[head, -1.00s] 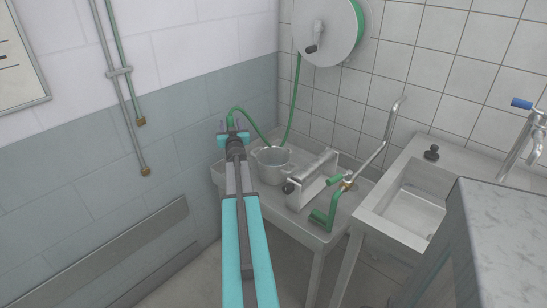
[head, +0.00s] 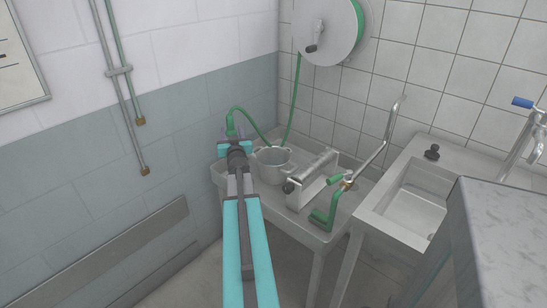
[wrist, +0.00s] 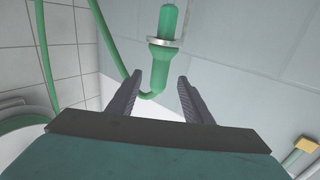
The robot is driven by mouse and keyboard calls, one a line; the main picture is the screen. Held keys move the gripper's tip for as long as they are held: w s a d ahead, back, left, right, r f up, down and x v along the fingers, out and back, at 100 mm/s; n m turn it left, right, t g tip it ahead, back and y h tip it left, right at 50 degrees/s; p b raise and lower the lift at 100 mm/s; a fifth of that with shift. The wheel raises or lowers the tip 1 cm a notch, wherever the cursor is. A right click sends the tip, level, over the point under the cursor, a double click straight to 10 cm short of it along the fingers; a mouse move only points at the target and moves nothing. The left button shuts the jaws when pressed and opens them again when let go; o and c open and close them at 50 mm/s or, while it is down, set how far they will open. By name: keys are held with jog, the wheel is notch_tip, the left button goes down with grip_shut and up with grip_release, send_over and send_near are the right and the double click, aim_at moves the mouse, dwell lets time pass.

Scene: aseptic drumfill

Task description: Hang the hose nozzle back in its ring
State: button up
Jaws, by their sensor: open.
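The hose nozzle (wrist: 160,68) is green and sits in a pale ring (wrist: 159,41) that goes around it, in the wrist view. Its green hose (wrist: 118,58) bends at the nozzle's end and runs off to the upper left. My gripper (wrist: 160,77) is open and empty, its two dark fingers apart on either side of the nozzle's line, with no contact visible. In the head view my gripper (head: 233,135) is at the left end of the steel table, just below the hose's bend (head: 232,120). The ring is not clear there.
A hose reel (head: 330,30) hangs on the tiled wall. A steel pot (head: 273,163) and a metal fixture with a green handle (head: 322,216) stand on the table (head: 312,232). A sink (head: 408,205) and a grey cabinet (head: 500,240) are at right. Wall pipes (head: 125,95) run at left.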

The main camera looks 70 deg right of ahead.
jog(key=v, duration=0.7)
dwell(0.3)
dwell(0.8)
